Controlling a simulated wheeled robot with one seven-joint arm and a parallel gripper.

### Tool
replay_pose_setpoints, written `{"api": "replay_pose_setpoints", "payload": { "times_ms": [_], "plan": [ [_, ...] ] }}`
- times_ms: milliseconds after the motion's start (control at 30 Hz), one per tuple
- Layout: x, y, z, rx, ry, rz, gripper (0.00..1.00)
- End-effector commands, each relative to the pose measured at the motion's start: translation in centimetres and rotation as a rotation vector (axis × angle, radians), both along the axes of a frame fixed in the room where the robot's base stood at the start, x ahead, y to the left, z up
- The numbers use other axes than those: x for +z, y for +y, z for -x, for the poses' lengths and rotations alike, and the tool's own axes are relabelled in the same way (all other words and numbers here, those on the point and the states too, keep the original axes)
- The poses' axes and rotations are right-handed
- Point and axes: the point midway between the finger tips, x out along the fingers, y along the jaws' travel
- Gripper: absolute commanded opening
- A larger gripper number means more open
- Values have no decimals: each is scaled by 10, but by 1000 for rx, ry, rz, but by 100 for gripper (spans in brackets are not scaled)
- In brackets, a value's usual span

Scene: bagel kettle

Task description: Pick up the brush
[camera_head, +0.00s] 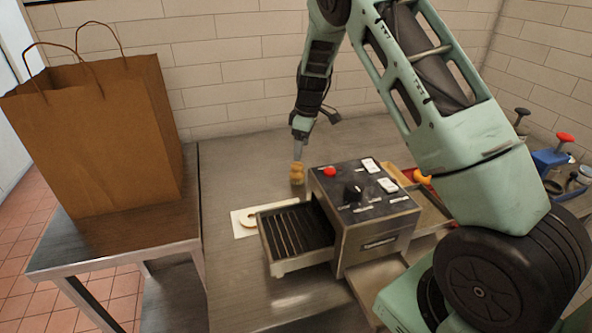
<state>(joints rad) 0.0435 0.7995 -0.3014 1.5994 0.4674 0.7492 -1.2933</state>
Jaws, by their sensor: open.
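A small tan, rounded object (297,174), which looks like the brush, is on the metal table just behind and left of the machine. It is small in the head view, so I cannot make out its handle and bristles clearly. My gripper (300,139) points down from above, directly over it. The jaws are open, but the gap between the fingers is too small to see. I cannot tell whether the fingertips touch the object or surround its top.
The metal machine (382,240) with a pulled-out ribbed tray (298,232) stands close in front. A bagel on a white sheet (240,229) lies to the left. A large paper bag (95,135) is on the left table. Bare tabletop (228,165) lies left of my gripper.

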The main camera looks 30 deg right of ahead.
Motion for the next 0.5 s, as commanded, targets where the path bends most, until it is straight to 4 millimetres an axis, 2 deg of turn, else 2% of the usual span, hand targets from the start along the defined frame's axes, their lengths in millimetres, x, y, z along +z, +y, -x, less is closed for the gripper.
{"api": "replay_pose_setpoints", "payload": {
  "times_ms": [100,200,500],
  "plan": [
    [-22,2,-1,0,5,0,70],
    [-35,3,-3,0,3,0,70],
    [-55,9,-4,1,3,-1,70]
  ]
}}
